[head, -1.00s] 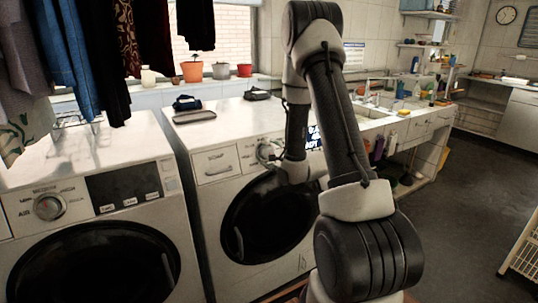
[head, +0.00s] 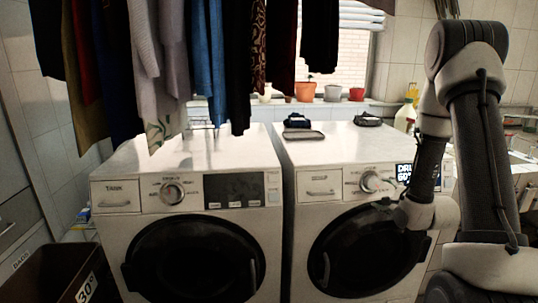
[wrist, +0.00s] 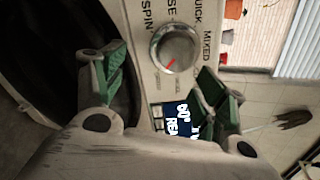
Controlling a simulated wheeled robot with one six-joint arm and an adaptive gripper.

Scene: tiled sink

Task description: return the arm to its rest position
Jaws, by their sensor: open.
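My arm stands at the right of the head view, bent down in front of the right washing machine (head: 308,213). Its wrist end is close to the right of that machine's round dark door; the fingers are hard to make out there. In the wrist view my gripper (wrist: 163,85) is open and empty, its two green-padded fingers spread apart. Between and beyond them is the control panel with a round dial (wrist: 175,47) with a red mark and a lit display (wrist: 178,118). I cannot tell whether the fingers touch the panel.
A left washing machine (head: 118,240) stands beside the right one. Clothes (head: 160,50) hang above it. Pots (head: 305,91) line the window sill. Small dark items (head: 297,121) lie on the right machine. A brown bin (head: 45,275) is at the lower left; a sink counter (head: 522,155) is at right.

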